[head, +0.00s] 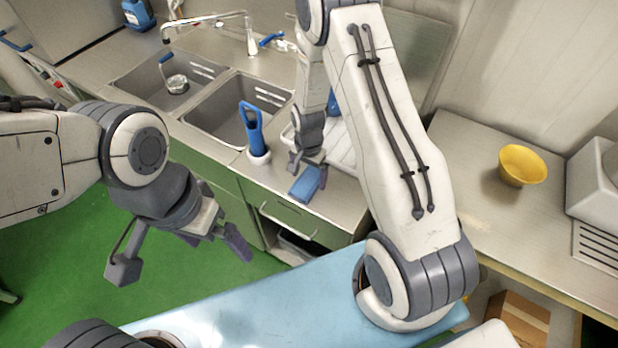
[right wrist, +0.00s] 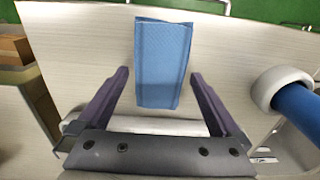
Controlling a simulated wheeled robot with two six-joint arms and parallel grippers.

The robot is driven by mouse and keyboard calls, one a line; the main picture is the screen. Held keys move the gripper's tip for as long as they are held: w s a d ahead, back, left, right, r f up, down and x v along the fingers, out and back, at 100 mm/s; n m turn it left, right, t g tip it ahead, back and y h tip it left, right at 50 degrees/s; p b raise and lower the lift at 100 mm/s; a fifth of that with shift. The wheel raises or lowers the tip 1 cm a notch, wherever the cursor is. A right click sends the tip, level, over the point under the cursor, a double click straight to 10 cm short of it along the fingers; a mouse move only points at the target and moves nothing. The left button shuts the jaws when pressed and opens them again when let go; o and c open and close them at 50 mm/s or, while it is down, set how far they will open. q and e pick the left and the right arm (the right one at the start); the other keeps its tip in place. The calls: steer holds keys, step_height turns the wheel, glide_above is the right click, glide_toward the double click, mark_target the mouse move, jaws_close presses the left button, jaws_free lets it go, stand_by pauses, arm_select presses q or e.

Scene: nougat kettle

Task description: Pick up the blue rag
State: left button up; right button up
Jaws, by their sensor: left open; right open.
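The blue rag (head: 306,184) is a folded rectangle lying on the steel counter near its front edge. In the right wrist view the rag (right wrist: 163,62) lies ahead of and partly between the two fingers. My right gripper (head: 308,168) is just above and behind the rag in the head view; its fingers (right wrist: 157,82) are open and apart from each other, with nothing held. Whether they touch the rag I cannot tell. My left gripper (head: 240,240) is open and empty, over the green floor at the left, away from the counter.
A white holder with a blue-handled tool (head: 253,128) stands left of the rag; it also shows in the right wrist view (right wrist: 285,92). A double sink (head: 232,108) lies behind left. A yellow bowl (head: 522,165) stands on the right counter. A drying rack (head: 340,145) is behind my right gripper.

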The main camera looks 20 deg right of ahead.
mark_target(312, 179)
steer(key=shift+f, duration=0.45)
steer(key=c, duration=1.2)
steer(key=shift+o, duration=0.2)
steer(key=shift+r, duration=0.1)
steer(key=shift+r+b, duration=0.3)
steer(key=shift+r, duration=0.15)
steer(key=r+b, duration=0.1)
steer(key=d+r, duration=0.1)
steer(key=r, duration=0.1)
steer(key=shift+s+r+b, duration=0.2)
steer(key=shift+b, duration=0.2)
steer(key=s+d+r+b, duration=0.2)
steer(key=s+d+r, duration=0.4)
steer(key=d, duration=0.2)
steer(key=shift+s+d+r+b, duration=0.15)
steer(key=shift+d+r+b, duration=0.15)
